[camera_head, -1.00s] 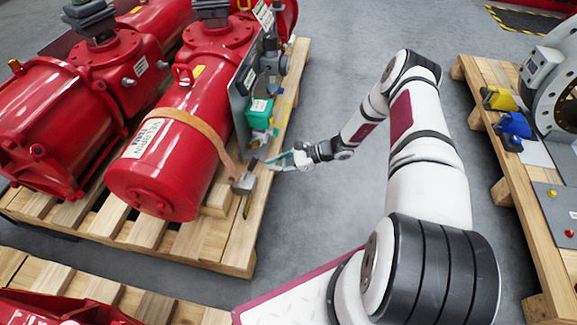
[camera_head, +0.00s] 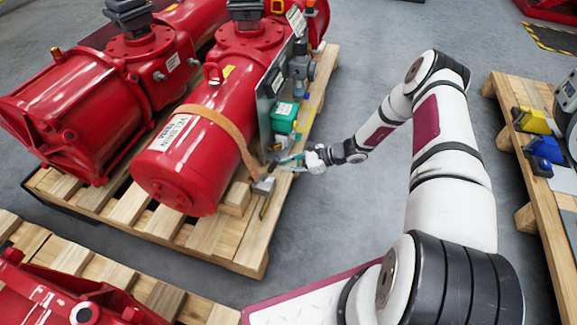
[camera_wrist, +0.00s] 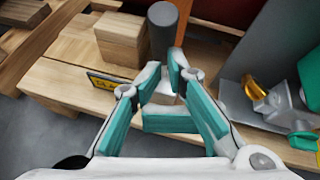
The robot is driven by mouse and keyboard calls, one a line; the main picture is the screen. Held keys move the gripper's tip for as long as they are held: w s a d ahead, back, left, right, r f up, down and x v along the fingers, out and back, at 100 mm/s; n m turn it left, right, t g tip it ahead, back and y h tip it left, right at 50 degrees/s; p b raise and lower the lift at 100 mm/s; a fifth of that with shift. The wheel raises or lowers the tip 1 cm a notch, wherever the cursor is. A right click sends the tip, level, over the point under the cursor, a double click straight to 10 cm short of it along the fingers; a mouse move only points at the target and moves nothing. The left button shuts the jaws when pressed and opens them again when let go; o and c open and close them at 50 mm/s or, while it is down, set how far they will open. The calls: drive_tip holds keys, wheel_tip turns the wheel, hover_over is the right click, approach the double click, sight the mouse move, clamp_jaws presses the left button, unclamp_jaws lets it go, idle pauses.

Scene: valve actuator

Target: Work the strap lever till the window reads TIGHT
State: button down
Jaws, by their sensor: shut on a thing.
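An orange strap (camera_head: 229,128) runs over the near red cylinder (camera_head: 185,160) down to a grey ratchet (camera_head: 264,186) at the pallet's edge. My gripper (camera_head: 289,163) is just above and right of the ratchet. In the wrist view my gripper (camera_wrist: 163,80) has its teal fingers closed around the strap lever, whose dark round grip (camera_wrist: 163,32) stands up beyond the fingertips. A yellow label (camera_wrist: 106,82) with dark lettering shows left of the fingers. Its text is partly covered, and I cannot read a window. The fingers hide the lever's lower part.
A grey panel (camera_head: 266,110) with a green box (camera_head: 284,117) stands close behind my gripper. A wooden block (camera_wrist: 122,40) lies beside the lever. The wooden pallet (camera_head: 235,258) is below. Clear grey floor lies right of it, up to another pallet (camera_head: 540,215).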

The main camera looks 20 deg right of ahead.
drive_tip(key=shift+w+a+r, duration=0.1)
drive_tip(key=shift+a+r, duration=0.05)
drive_tip(key=shift+a, duration=0.05)
drive_tip(key=w+a+r+g+h+p, duration=0.1)
drive_tip(key=w+a+h+p, duration=0.1)
drive_tip(key=a+p, duration=0.1)
drive_tip(key=w+a+r+g+h+p, duration=0.1)
drive_tip(key=h, duration=0.1)
drive_tip(key=shift+a+r+g+p, duration=0.25)
drive_tip(key=shift+r+g+p, duration=0.05)
drive_tip(key=shift+r, duration=0.05)
drive_tip(key=shift+w+a+m, duration=0.15)
drive_tip(key=shift+w+m, duration=0.1)
drive_tip(key=shift+m, duration=0.05)
drive_tip(key=shift+w+a+r+b, duration=0.15)
drive_tip(key=shift+w+a, duration=0.25)
drive_tip(key=shift+a, duration=0.3)
drive_tip(key=shift+w+a+f+b, duration=0.15)
drive_tip(key=shift+w+a, duration=0.25)
drive_tip(key=shift+a, duration=0.25)
drive_tip(key=shift+a+r, duration=0.15)
